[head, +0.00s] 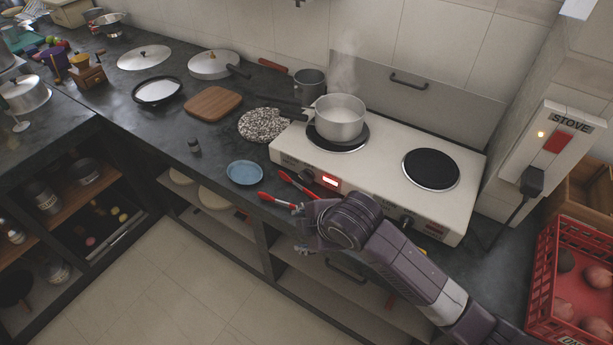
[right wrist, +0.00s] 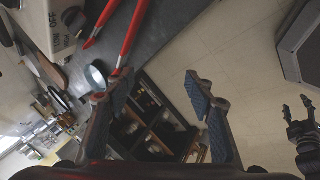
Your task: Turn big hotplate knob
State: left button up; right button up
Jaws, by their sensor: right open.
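The white hotplate (head: 388,160) stands on the dark counter with two black burners and a front panel. One dark knob (head: 307,177) is left of a red lit display; another knob (head: 406,222) is partly behind my right arm. The pictures do not settle which is the big one. A dark knob (right wrist: 75,18) beside "OFF" lettering shows in the right wrist view's upper left. My right gripper (head: 307,237) is open and empty in front of the counter edge, apart from the knobs; its spread fingers fill the wrist view (right wrist: 155,88). My left gripper (right wrist: 297,108) appears open at right there.
A steaming pot (head: 340,117) sits on the left burner. Red-handled tongs (head: 297,185) and a blue plate (head: 245,172) lie left of the panel. A red crate (head: 543,270) stands at right. The floor in front is clear.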

aim_at(306, 178)
jog(key=w+n, duration=0.1)
jog(key=w+r+n, duration=0.1)
jog(key=w, duration=0.1)
jog(key=w+r+n, duration=0.1)
jog(key=w, duration=0.1)
jog(key=shift+w+n+h, duration=0.15)
jog(key=shift+n+h, duration=0.25)
jog(key=w+d+r+n+t+h, duration=0.1)
jog(key=w+d+r+n, duration=0.25)
jog(key=w, duration=0.35)
jog(key=shift+n, duration=0.45)
jog(key=shift+x, duration=4.05)
jog(key=c, duration=1.2)
jog(key=shift+o, duration=0.2)
jog(key=shift+d, duration=0.1)
jog(key=shift+t+y, duration=0.3)
jog(key=shift+t, duration=0.2)
